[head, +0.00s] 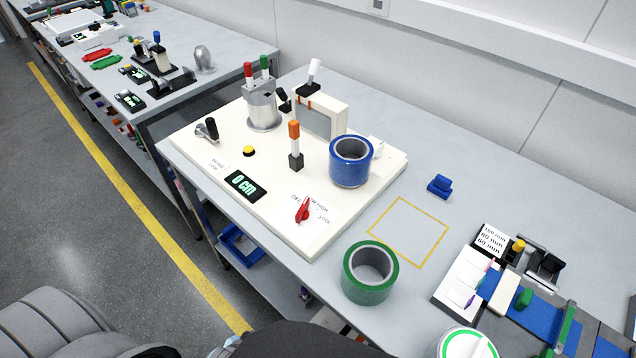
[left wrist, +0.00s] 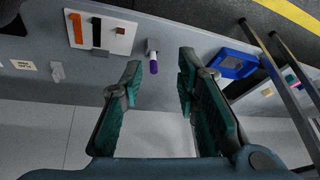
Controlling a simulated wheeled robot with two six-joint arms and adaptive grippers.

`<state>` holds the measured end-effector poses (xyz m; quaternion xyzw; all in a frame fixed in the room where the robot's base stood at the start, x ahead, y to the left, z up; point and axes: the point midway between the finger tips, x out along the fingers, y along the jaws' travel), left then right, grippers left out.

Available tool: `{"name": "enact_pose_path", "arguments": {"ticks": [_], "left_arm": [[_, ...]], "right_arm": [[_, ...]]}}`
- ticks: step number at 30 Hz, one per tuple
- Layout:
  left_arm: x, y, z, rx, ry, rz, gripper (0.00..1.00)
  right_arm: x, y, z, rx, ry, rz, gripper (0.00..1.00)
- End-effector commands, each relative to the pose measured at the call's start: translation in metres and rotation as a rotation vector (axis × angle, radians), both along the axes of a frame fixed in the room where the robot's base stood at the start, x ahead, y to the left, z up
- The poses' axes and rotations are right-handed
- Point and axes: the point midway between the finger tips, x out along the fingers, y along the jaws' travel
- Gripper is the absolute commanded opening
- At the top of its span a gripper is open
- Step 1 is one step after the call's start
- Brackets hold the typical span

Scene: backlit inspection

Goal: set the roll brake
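A cream machine board (head: 205,148) lies on the grey bench in the head view. On its front corner is a red knob (head: 303,210), ringed by small labels that seem to include HIGH and LOCK. A blue roll (head: 351,162) sits at the board's right part, beside an upright lever with an orange top (head: 294,130). A display (head: 244,186) reads "0 cm". A yellow button (head: 249,151) and a black-handled crank (head: 209,129) are at the left. My left gripper (left wrist: 157,68) is open and empty in the left wrist view, away from the board. My right gripper is not in view.
A green roll (head: 370,272) stands before the board, near a yellow-outlined square (head: 410,232) that is empty. A blue block (head: 439,186) lies behind the square. A cutting fixture (head: 520,300) fills the right. In the left wrist view a blue tray (left wrist: 236,62) is near metal rails.

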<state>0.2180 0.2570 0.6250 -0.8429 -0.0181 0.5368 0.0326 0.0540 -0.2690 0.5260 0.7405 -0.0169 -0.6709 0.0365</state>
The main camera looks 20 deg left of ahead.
Motion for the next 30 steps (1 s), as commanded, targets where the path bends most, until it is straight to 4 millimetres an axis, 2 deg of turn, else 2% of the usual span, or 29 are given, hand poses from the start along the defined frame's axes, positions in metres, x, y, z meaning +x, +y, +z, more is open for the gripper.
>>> {"name": "enact_pose_path", "arguments": {"ticks": [1, 2, 3, 6, 9, 11, 12, 14, 17, 24, 30], "left_arm": [[0.032, -0.004, 0.073, -0.003, -0.087, -0.006, 0.29], [0.049, -0.007, 0.109, -0.005, -0.138, -0.009, 0.29], [0.067, -0.011, 0.155, -0.007, -0.203, -0.011, 0.29], [0.094, -0.019, 0.255, -0.016, -0.336, -0.014, 0.29], [0.125, -0.026, 0.317, -0.046, -0.577, -0.011, 0.29], [0.135, -0.029, 0.341, -0.060, -0.673, -0.011, 0.29], [0.140, -0.030, 0.350, -0.066, -0.712, -0.011, 0.29], [0.147, -0.031, 0.353, -0.070, -0.740, -0.012, 0.29], [0.163, -0.030, 0.346, -0.069, -0.743, -0.011, 0.29], [0.224, -0.029, 0.318, -0.069, -0.741, -0.009, 0.29], [0.261, -0.028, 0.302, -0.067, -0.740, -0.010, 0.29]], "right_arm": [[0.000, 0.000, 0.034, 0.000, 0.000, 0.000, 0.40], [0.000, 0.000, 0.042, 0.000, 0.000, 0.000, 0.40], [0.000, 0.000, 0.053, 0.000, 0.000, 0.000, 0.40], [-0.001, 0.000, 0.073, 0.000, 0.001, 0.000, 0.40], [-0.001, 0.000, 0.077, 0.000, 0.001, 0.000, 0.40], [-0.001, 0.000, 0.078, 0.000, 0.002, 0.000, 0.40], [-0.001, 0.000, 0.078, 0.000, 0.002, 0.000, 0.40], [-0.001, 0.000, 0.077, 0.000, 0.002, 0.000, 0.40], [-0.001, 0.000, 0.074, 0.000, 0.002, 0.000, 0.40], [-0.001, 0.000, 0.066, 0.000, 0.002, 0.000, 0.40], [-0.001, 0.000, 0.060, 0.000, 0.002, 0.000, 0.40]]}}
